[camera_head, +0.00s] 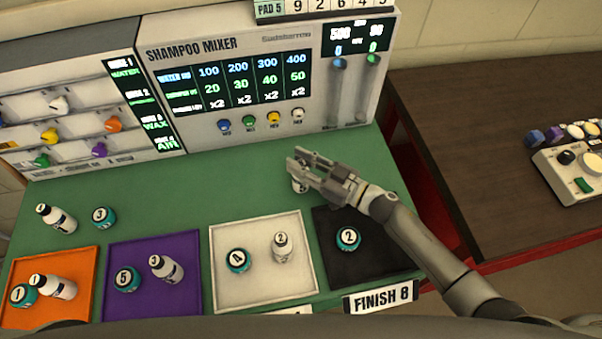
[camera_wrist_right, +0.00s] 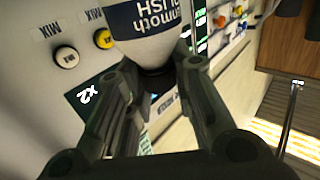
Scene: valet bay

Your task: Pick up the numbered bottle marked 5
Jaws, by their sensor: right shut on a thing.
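My right gripper (camera_head: 303,168) is over the far right part of the green table, in front of the shampoo mixer. It is shut on the dark neck of a white bottle (camera_head: 298,186) with a navy label; the bottle also shows in the right wrist view (camera_wrist_right: 150,45). The gripper hides most of this bottle in the head view, and I cannot read its number. I cannot tell whether it touches the table. Other white bottles carry other numbers: one (camera_head: 57,218) at the far left, then 1 (camera_head: 55,286), 3 (camera_head: 167,269) and 2 (camera_head: 283,247). My left gripper is not in view.
Orange (camera_head: 80,258), purple (camera_head: 190,305), white (camera_head: 228,296) and black (camera_head: 385,262) mats line the near edge, with teal numbered pieces, including a teal 5 (camera_head: 127,279). The shampoo mixer (camera_head: 270,75) stands behind. The table's middle is clear.

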